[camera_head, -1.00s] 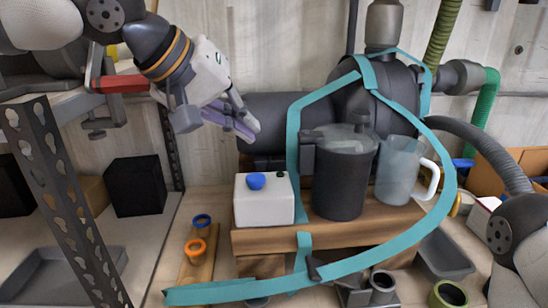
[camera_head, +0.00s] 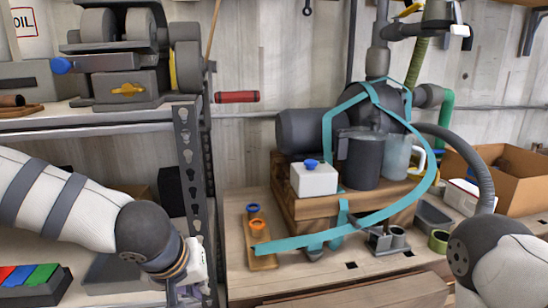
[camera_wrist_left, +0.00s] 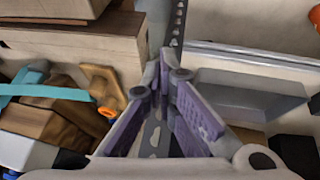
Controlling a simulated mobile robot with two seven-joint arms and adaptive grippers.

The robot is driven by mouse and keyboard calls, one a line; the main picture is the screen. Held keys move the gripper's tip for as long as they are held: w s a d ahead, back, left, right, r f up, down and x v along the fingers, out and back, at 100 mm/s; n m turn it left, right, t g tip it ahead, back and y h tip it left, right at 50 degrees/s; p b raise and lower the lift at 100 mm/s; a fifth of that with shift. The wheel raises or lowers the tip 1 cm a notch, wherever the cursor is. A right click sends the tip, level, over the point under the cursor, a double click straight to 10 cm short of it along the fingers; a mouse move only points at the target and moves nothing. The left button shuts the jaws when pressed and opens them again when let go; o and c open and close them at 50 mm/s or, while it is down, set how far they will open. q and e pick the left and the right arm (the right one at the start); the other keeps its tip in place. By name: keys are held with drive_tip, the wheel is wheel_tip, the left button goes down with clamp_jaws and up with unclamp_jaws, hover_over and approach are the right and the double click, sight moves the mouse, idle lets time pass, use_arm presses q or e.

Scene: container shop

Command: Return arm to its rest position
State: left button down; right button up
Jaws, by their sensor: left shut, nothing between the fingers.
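My left arm (camera_head: 60,205) comes in from the left and hangs low in front of the shelf unit. My left gripper (camera_head: 190,293) is at the bottom of the head view, partly cut off, left of the wooden workbench. In the left wrist view my left gripper (camera_wrist_left: 168,72) has its purple-padded fingers shut with nothing held. It points at a slotted metal shelf post (camera_wrist_left: 176,25), and I cannot tell if it touches. My right arm (camera_head: 490,255) shows at the lower right; its gripper is out of view.
The metal shelf post (camera_head: 190,150) stands close to my left arm. The workbench (camera_head: 240,280) holds a white box (camera_head: 313,179), a dark container (camera_head: 363,162), a clear jug (camera_head: 396,157) and a teal strap (camera_head: 300,240). A red handle (camera_head: 237,97) sticks out from the upper shelf.

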use_arm(q)
drive_tip(key=s+a+f+m+g+y, duration=0.1)
drive_tip(key=s+a+f, duration=0.1)
drive_tip(key=s+f, duration=0.75)
drive_tip(key=s+a+f+m+g, duration=0.1)
drive_tip(key=s+a+f+g, duration=0.15)
drive_tip(key=s+f, duration=0.65)
drive_tip(key=s+a+f+g, duration=0.1)
drive_tip(key=s+a+f, duration=0.1)
drive_tip(key=s, duration=0.6)
drive_tip(key=s+a+f+g, duration=0.2)
drive_tip(key=s, duration=0.6)
drive_tip(key=shift+s+f, duration=0.3)
drive_tip(key=shift+s, duration=0.05)
drive_tip(key=shift+w, duration=0.1)
